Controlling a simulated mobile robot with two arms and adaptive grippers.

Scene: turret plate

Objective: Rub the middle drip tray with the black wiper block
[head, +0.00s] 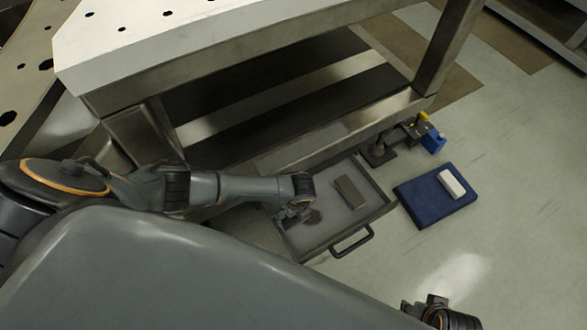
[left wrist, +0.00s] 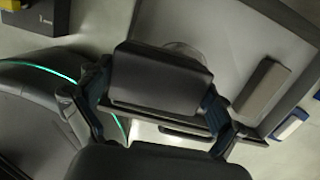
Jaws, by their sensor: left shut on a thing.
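The drip tray (head: 335,226) is a shallow grey drawer-like tray with a front handle, pulled out below the metal table in the head view. It also shows in the left wrist view (left wrist: 225,30). My left gripper (head: 296,212) is over the tray's left part. In the left wrist view it is shut on the black wiper block (left wrist: 160,80), held between both fingers. A dark round patch (head: 312,217) shows beside the gripper on the tray floor. I cannot tell whether the block touches the tray. My right gripper (head: 440,312) is at the bottom edge, its fingers unclear.
A grey-brown block (head: 350,191) lies in the tray, right of my gripper. A blue mat (head: 415,205) with a white block (head: 452,184) lies on the floor to the right. Small black, yellow and blue items (head: 405,138) stand behind. The table edge (head: 300,65) overhangs the back.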

